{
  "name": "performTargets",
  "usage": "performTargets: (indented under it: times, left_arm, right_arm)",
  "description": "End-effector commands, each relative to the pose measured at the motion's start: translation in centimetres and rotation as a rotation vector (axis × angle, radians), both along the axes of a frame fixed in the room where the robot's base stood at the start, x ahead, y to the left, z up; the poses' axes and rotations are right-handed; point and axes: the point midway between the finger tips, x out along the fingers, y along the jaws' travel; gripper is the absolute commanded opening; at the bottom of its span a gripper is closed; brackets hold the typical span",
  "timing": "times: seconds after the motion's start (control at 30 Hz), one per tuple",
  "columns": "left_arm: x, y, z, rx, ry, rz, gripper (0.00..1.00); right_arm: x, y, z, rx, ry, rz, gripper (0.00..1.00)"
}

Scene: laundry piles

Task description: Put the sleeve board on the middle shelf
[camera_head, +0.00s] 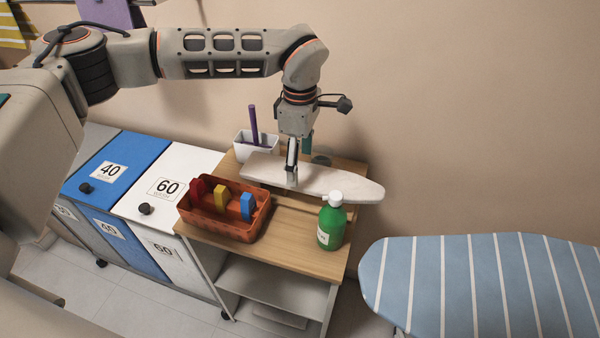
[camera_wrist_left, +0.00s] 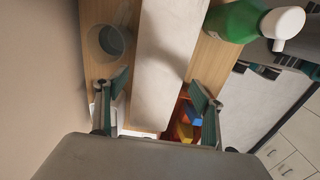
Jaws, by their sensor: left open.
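The sleeve board (camera_head: 335,183) is a long, pale padded board with a rounded right end. It lies across the top of a small wooden-topped shelf unit (camera_head: 285,245). My left gripper (camera_head: 292,178) points down over the board's left half, with its fingers around the board's sides. In the left wrist view the board (camera_wrist_left: 168,60) runs between the two open fingers of the gripper (camera_wrist_left: 158,100), with gaps on both sides. The middle shelf (camera_head: 270,290) shows below the wooden top as a pale board, partly hidden. My right gripper is not in view.
On the top stand an orange-brown bin (camera_head: 222,226) with coloured items, a green bottle (camera_head: 331,222) in front of the board, and a white container (camera_head: 256,146) behind. Lidded hampers (camera_head: 105,172) stand left. A striped ironing board (camera_head: 480,285) is at right.

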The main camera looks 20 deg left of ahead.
Motion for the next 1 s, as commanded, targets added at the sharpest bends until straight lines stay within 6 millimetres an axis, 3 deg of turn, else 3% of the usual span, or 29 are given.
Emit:
performTargets:
  times: [0.2,0.43,0.57,0.8,1.0]
  left_arm:
    - [0.1,0.0,4.3,0.001,-0.003,0.000,0.68]
    - [0.0,0.0,6.5,0.002,0.000,0.000,0.71]
    - [-0.2,-0.7,6.0,0.056,0.009,-0.006,0.71]
    - [-0.4,-2.5,3.3,0.292,0.006,-0.008,0.71]
    - [-0.3,-2.7,2.2,0.390,-0.010,0.002,0.71]
  right_arm:
    - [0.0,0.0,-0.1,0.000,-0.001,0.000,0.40]
    - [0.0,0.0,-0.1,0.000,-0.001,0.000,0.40]
    - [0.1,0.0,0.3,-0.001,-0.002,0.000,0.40]
    - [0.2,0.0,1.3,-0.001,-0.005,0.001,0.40]
    - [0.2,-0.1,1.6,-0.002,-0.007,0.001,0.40]
